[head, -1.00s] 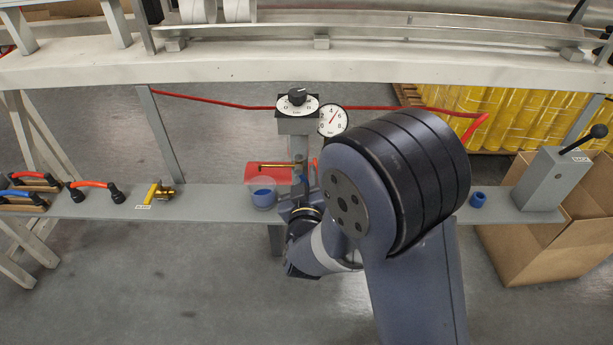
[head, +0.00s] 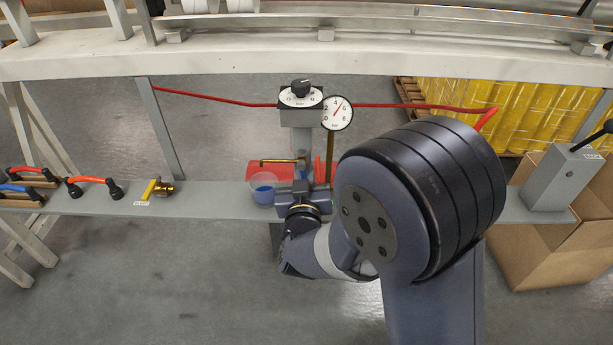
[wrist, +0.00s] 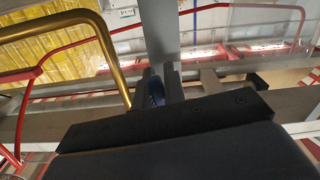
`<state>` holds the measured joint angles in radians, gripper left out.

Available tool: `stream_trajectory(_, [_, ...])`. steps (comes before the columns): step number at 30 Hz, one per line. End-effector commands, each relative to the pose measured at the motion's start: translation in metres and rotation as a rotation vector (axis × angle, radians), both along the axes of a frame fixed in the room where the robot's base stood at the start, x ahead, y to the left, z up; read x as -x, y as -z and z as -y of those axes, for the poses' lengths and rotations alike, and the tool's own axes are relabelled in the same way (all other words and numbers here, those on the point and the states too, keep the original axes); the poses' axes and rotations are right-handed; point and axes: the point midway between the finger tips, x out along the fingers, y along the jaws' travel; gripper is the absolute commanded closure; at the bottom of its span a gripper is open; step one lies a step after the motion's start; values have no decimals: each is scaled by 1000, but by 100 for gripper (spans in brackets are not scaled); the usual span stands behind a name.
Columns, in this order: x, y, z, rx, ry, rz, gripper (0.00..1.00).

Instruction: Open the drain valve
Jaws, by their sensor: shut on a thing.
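The grey column (head: 302,142) with a black knob and a round gauge (head: 337,113) stands at the middle of the narrow shelf. A thin brass spout (head: 278,162) sticks out to the left from its lower part, above a clear cup (head: 262,187) with blue in it. My gripper (head: 300,188) is low at the column's foot, right of the cup. In the wrist view my gripper (wrist: 158,88) is shut on a small blue part (wrist: 156,91), seen only in part; I cannot tell whether it is the drain valve's knob. A curved brass pipe (wrist: 108,50) runs beside it.
A grey lever box (head: 558,180) and a cardboard box (head: 548,235) are at the right. A red line (head: 220,97) runs behind.

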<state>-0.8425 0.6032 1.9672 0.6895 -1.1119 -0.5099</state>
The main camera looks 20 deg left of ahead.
Motion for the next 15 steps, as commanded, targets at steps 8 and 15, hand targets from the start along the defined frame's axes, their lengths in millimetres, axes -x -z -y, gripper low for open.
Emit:
stream_trajectory(8, [0, 0, 0, 0, -1, -2, 79])
stream_trajectory(15, [0, 0, 0, 0, -1, -2, 67])
